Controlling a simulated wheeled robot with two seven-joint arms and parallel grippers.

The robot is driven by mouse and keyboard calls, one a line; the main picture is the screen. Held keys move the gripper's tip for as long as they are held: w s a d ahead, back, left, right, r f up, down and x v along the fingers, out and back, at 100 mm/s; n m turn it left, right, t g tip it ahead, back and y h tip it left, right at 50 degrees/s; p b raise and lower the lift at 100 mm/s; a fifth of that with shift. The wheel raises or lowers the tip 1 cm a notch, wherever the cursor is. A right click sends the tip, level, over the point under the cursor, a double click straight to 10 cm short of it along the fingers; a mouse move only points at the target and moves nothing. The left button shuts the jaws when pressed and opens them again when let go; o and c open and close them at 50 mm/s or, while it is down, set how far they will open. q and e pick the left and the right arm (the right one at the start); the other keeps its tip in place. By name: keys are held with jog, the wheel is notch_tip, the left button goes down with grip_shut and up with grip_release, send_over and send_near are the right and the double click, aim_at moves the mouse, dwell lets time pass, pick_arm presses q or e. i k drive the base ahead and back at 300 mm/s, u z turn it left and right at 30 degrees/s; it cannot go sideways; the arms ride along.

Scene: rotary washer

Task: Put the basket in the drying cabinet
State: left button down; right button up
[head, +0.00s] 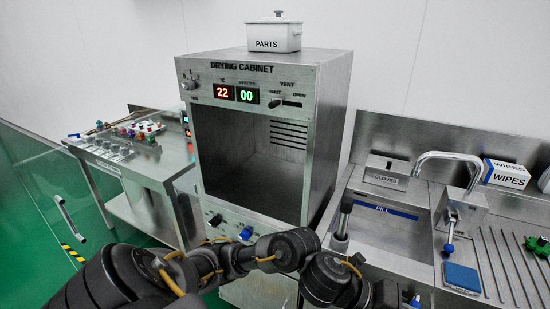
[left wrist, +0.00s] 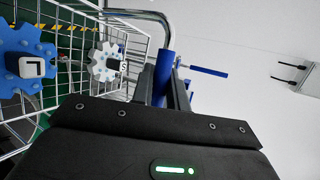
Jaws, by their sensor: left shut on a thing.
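The drying cabinet (head: 331,130) stands in the middle of the head view, with its front opening uncovered and its dark chamber (head: 250,165) looking empty. Its display reads 22 and 00. The white wire basket (left wrist: 130,52) shows in the left wrist view, with a blue toothed part (left wrist: 22,68) and a pale toothed part (left wrist: 104,62) in it. My left gripper (left wrist: 166,92) is shut on the basket's blue handle grip (left wrist: 163,72). The basket cannot be made out in the head view, where my arm crosses the bottom, below the cabinet. My right gripper is out of view.
A white PARTS box (head: 274,38) sits on the cabinet. A side table (head: 150,165) with small coloured items stands left. At right are a sink (head: 390,235), a curved tap (head: 450,156), a gloves box (head: 387,170), a wipes box (head: 506,174) and a ribbed drainer (head: 510,262).

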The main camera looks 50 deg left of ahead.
aim_at(268, 187)
jog(key=u, duration=0.7)
